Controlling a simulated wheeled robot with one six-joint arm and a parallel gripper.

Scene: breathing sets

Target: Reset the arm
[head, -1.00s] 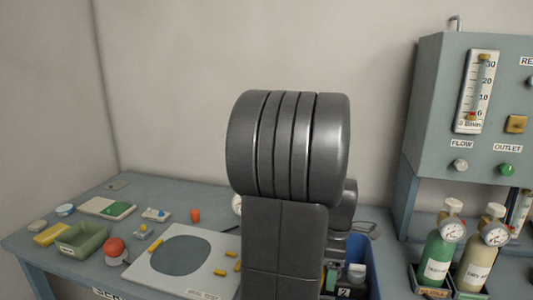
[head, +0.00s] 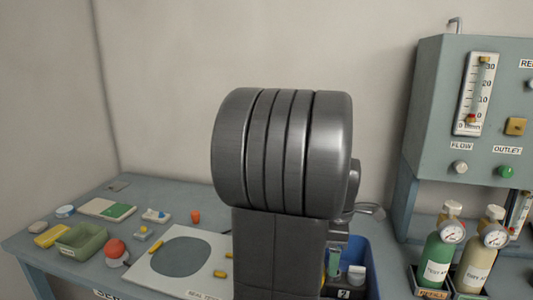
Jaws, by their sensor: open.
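My arm's large dark grey link stands upright in the middle of the head view and covers part of the bench. My gripper cannot be made out; it is hidden behind the arm or outside the view.
A blue bin (head: 372,276) stands right of my arm. A green bottle (head: 437,262) and a cream bottle (head: 477,268) stand below the flow panel (head: 430,110).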

